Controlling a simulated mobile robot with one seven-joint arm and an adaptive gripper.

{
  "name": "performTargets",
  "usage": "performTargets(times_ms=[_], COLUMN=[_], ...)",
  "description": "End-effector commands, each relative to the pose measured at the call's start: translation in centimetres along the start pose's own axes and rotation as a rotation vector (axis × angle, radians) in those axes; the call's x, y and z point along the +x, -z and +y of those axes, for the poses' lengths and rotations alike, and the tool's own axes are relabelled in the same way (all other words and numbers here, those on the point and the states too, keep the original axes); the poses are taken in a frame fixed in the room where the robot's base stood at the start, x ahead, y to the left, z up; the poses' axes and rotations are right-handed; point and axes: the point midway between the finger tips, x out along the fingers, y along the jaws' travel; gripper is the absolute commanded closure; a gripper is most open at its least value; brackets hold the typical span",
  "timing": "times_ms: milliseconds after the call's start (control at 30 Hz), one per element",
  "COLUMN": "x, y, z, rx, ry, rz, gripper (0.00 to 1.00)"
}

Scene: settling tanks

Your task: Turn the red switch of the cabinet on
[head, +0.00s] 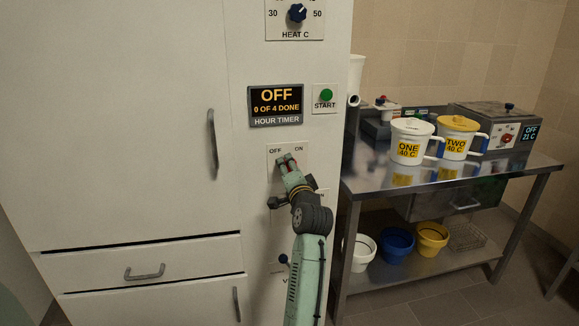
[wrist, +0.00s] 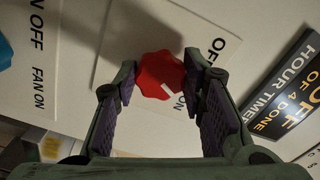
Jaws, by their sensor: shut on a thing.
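The red switch (wrist: 158,76) is a scalloped red knob on a pale plate, marked OFF and ON, on the white cabinet (head: 130,120). A white mark on the knob's face lies on the side near the ON label in the wrist view. My gripper (wrist: 161,74) has its two fingertips closed on opposite sides of the knob. In the head view my gripper (head: 287,163) is at the plate below the OFF and ON labels and hides most of the knob. The cabinet's display (head: 276,105) reads OFF, 0 OF 4 DONE, HOUR TIMER.
A green START button (head: 326,96) and a dark HEAT C dial (head: 297,13) are above the switch. A blue knob (wrist: 5,52) by a FAN ON label shows in the wrist view. A steel table (head: 400,185) with pails stands to the right.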

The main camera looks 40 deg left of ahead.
Motion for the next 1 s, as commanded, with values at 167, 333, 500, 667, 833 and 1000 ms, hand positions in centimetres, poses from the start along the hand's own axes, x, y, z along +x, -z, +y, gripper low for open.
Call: performTargets(times_ms=[167,333,500,667,833,1000], x=[0.0,-0.01,-0.01,-0.01,-0.01,-0.01], y=[0.03,0.04,0.04,0.04,0.04,0.03], z=[-0.06,-0.02,0.0,0.01,0.01,0.01], rx=[0.078,0.12,0.137,0.138,0.138,0.137], ry=[-0.001,-0.001,0.0,0.0,0.0,0.0], rz=[0.0,0.001,0.001,0.001,0.001,0.001], gripper=[0.91,0.91,0.91,0.91,0.91,0.52])
